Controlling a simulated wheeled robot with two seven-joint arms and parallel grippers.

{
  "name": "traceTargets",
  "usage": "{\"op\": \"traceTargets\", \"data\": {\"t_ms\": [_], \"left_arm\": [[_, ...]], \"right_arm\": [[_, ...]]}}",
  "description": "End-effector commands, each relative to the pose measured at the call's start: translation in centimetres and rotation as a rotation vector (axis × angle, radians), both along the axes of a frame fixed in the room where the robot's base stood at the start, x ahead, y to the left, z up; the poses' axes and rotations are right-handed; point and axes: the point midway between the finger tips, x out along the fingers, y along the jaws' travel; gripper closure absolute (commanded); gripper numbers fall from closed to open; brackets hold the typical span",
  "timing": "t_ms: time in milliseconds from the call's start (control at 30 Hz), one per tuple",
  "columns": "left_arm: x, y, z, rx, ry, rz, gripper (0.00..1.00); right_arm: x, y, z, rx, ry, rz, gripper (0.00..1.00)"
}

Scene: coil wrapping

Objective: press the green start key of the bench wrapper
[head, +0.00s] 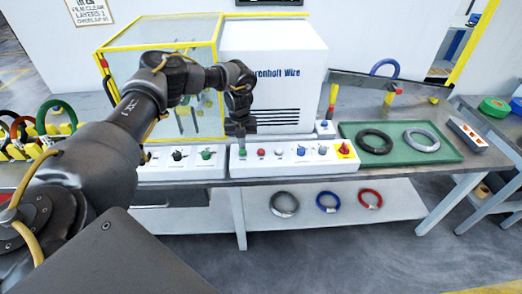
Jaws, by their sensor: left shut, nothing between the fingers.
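The bench wrapper is a white housing (274,62) beside a yellow-framed clear guard (160,36). A white control panel (290,167) runs along the bench front below it. A green key (242,153) sits at the panel's left end, beside a red one (262,152). My left arm reaches in from the left, and my left gripper (241,137) points down, shut and empty, just above the green key. I cannot tell whether the fingertips touch it. My right gripper is not in view.
A second panel to the left carries a black knob (178,155) and a green knob (206,154). A red emergency stop (344,148) is at the right end. A green tray (448,154) holds a black coil (374,141) and a grey coil (421,139). Several coils lie on the lower shelf (399,205).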

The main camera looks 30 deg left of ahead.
Motion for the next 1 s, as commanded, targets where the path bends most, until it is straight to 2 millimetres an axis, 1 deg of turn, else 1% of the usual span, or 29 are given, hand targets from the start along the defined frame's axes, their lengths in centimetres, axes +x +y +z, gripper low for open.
{"op": "traceTargets", "data": {"t_ms": [600,867,1000], "left_arm": [[0.0,0.0,-1.9,-0.001,0.001,-0.001,1.0],[0.0,0.0,-1.6,0.0,0.0,-0.001,1.0],[0.0,-0.1,-0.6,-0.001,0.0,0.0,1.0]], "right_arm": [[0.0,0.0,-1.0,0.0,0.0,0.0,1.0],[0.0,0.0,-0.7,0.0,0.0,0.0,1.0],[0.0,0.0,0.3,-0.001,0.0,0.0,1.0]]}}
